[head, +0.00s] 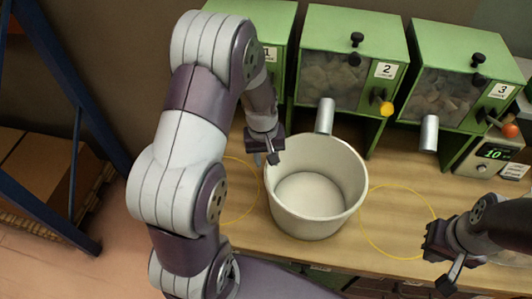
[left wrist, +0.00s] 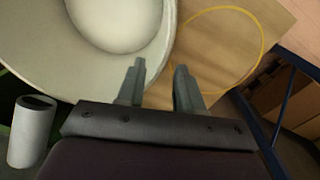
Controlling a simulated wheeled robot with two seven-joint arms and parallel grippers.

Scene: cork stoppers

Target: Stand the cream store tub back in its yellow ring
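The cream tub (head: 280,205) stands upright on the bench between two yellow rings, below the spout of dispenser 2. Its inside looks empty. The left yellow ring (head: 252,206) is partly hidden by my left arm; the right yellow ring (head: 391,257) is bare. My left gripper (head: 272,157) is at the tub's left rim. In the left wrist view the fingers (left wrist: 160,68) are apart, with the rim of the tub (left wrist: 60,75) between them; contact cannot be told. My right gripper (head: 445,268) is right of the right ring, its finger gap unclear.
Green dispensers numbered 1, 2 (head: 352,55) and 3 (head: 463,80) stand along the back, with grey spouts (head: 325,116) reaching forward. A green scale display (head: 492,154) is at the right. A blue rack post (head: 55,200) is at the left.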

